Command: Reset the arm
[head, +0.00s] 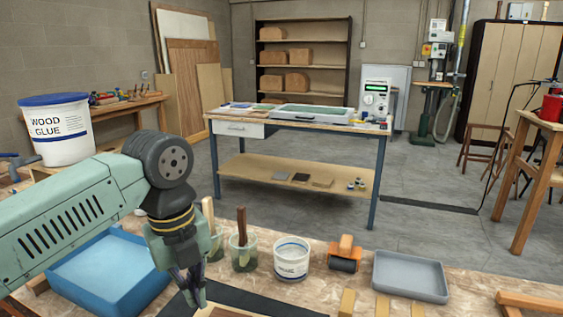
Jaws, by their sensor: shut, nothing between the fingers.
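My gripper (193,287) points down over the near workbench (340,283), its dark fingers shut with nothing between them. My green arm comes in from the left. The fingertips are just above or beside the pale edge of a dark sheet (243,298) at the bottom of the head view; I cannot tell whether they touch it. Part of the blue tray is hidden behind my wrist.
A blue tray (107,272) lies left of my gripper. Brush jars (243,252), a white tub (291,258), an orange roller (345,253) and a grey tray (410,276) stand to the right. A wood glue bucket (57,130) stands behind my arm.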

